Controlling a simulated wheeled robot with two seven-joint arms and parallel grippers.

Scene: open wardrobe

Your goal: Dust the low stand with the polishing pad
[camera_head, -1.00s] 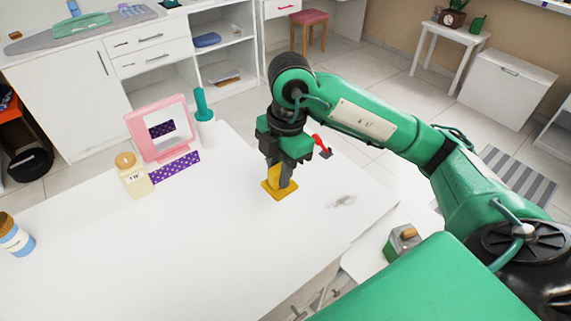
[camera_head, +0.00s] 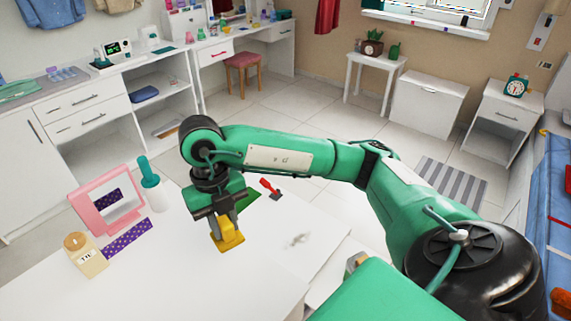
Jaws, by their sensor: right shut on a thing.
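My right gripper (camera_head: 221,222) is shut on a yellow polishing pad (camera_head: 230,241) and points down over the white top. I cannot tell if the pad touches the surface. The white low stand's top (camera_head: 190,285) fills the lower middle of the view. A grey dusty smudge (camera_head: 297,240) lies on it, to the right of the pad and apart from it. My left gripper is not in view.
A red-handled tool (camera_head: 269,187) lies behind the gripper. The top's front is clear.

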